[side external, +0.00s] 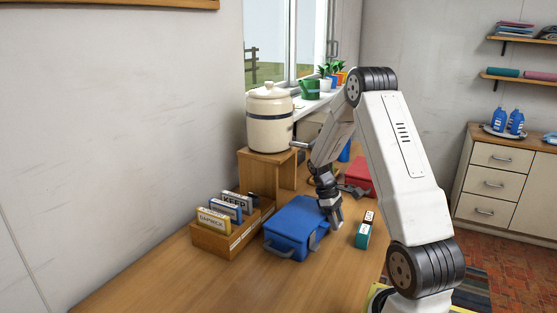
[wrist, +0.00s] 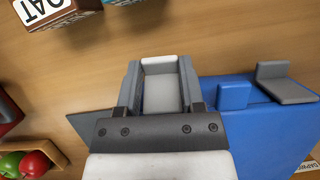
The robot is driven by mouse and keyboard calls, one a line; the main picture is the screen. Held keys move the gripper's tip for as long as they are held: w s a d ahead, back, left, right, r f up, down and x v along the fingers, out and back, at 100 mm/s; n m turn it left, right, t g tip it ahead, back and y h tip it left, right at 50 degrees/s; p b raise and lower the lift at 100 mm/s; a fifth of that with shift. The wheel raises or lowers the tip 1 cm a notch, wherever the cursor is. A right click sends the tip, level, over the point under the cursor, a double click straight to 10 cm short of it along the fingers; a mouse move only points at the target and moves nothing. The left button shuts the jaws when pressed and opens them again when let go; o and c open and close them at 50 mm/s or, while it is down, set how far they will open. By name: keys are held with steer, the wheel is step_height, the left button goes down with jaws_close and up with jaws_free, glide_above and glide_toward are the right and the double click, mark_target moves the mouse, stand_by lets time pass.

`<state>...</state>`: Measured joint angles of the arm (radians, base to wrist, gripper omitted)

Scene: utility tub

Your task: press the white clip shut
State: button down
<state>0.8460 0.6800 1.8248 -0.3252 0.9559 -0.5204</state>
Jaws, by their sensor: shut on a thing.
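A blue lidded box (side external: 291,228) lies on the wooden table, and its blue body also shows at the right of the wrist view (wrist: 262,135). In the wrist view, the white clip (wrist: 163,85) sits between the two grey fingers of my gripper (wrist: 160,68), at the box's edge. My gripper is shut on the clip, with a finger on each side. In the side view, my gripper (side external: 334,212) is at the box's right side, and the white clip cannot be made out there. A grey clip (wrist: 286,84) sticks out from the box beside a blue block.
A wooden holder (side external: 209,242) with labelled cards stands left of the box. A crock (side external: 269,118) stands on a wooden stand behind. Small cartons (side external: 364,234) stand to the right, and a red box (side external: 358,172) lies farther back. Apples (wrist: 35,164) show in the wrist view. The front-left table is clear.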

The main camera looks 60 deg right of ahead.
steer(key=shift+t, duration=0.4)
steer(key=shift+w+f+t, duration=0.1)
steer(key=shift+f+t, duration=0.05)
steer(key=shift+t, duration=0.45)
steer(key=shift+w+f+t, duration=0.1)
steer(key=shift+f+t, duration=0.05)
steer(key=shift+t, duration=0.45)
steer(key=shift+w+f+t, duration=0.1)
steer(key=shift+w+t, duration=0.05)
steer(key=shift+t, duration=0.65)
steer(key=shift+w+d+f+t+h, duration=0.1)
steer(key=shift+t+h, duration=0.2)
steer(key=shift+t, duration=0.4)
steer(key=shift+c, duration=1)
jaws_free()
steer(key=shift+s+r, duration=0.2)
steer(key=shift+r, duration=1.1)
steer(key=shift+s+r, duration=0.15)
steer(key=shift+r, duration=1.1)
steer(key=shift+s+r, duration=0.2)
steer(key=shift+r, duration=1.1)
